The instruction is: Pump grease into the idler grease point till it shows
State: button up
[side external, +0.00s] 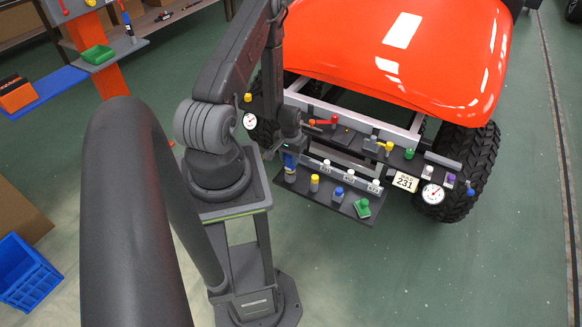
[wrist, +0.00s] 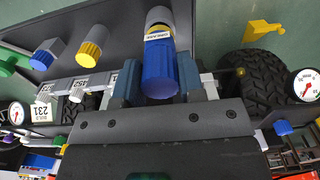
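A blue cylinder with a small white label (wrist: 161,70) stands on the dark lower shelf at the cart's front. It also shows in the side view (side external: 290,161). In the side view my gripper (side external: 290,142) is above the shelf's left end. I cannot tell which fitting is the idler grease point.
The lower shelf (side external: 322,196) also holds a yellow knob (side external: 315,183), a blue knob (side external: 338,194) and a green block (side external: 362,208). White numbered tags line its back. Gauges (side external: 433,194) flank the cart front. The orange hood (side external: 400,45) rises behind. Floor is clear in front.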

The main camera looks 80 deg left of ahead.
jog(key=c, duration=0.3)
jog(key=shift+r, duration=3.05)
jog(key=shift+r, duration=0.15)
notch_tip(320, 180, up, 15)
jog(key=w+a, duration=0.5)
jog(key=w, duration=0.7)
jog(key=w+a, duration=0.5)
jog(key=w, duration=0.8)
jog(key=f, duration=0.5)
jog(key=shift+s+d, duration=0.15)
jog(key=shift+s, duration=0.1)
